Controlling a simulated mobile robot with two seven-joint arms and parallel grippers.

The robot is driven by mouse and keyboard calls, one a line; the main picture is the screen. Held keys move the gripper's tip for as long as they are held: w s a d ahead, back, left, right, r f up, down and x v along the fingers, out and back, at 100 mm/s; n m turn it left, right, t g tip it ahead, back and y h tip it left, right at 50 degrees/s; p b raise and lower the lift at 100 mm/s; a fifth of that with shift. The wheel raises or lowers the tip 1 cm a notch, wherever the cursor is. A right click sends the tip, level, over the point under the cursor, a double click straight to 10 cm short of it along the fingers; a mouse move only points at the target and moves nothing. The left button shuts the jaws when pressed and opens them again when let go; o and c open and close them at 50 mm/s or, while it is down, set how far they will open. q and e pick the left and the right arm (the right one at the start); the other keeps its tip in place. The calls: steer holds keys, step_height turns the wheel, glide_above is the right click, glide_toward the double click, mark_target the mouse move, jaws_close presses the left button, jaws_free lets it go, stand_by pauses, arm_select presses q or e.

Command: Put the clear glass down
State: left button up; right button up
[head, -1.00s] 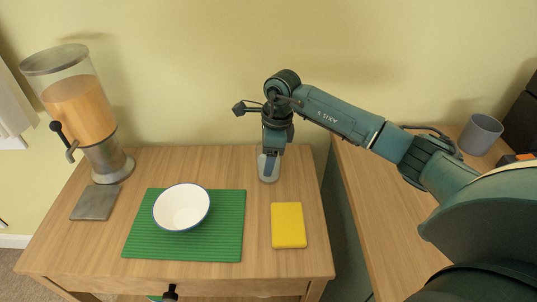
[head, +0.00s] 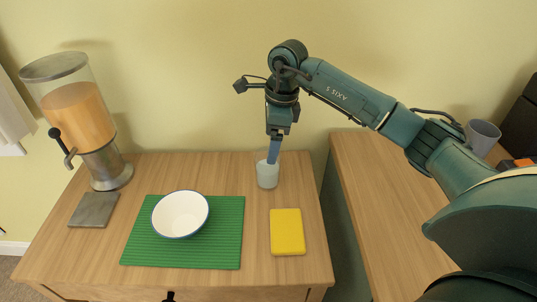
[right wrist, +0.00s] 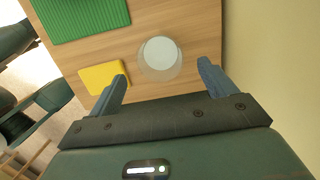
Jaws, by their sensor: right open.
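The clear glass (head: 267,177) stands upright on the wooden cabinet top, near its back right part. It also shows from above in the right wrist view (right wrist: 160,58). My right gripper (head: 272,160) is above the glass, pointing down, with a finger overlapping the glass's rim in the head view. In the right wrist view the two fingers (right wrist: 162,72) are spread wide apart, with the glass beyond and between them and a gap on each side. My left gripper is not in view.
A yellow block (head: 287,232) lies in front of the glass. A white bowl (head: 181,214) sits on a green mat (head: 225,250). A drink dispenser (head: 80,120) and a grey coaster (head: 94,210) are at the left. A grey cup (head: 482,137) stands on the right-hand surface.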

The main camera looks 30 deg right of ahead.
steer(key=shift+s+d+r, duration=0.1)
steer(key=shift+d+r, duration=0.1)
steer(key=shift+r, duration=0.95)
steer(key=shift+s+d+r, duration=0.1)
steer(key=shift+d+r, duration=0.05)
steer(key=shift+r, duration=1)
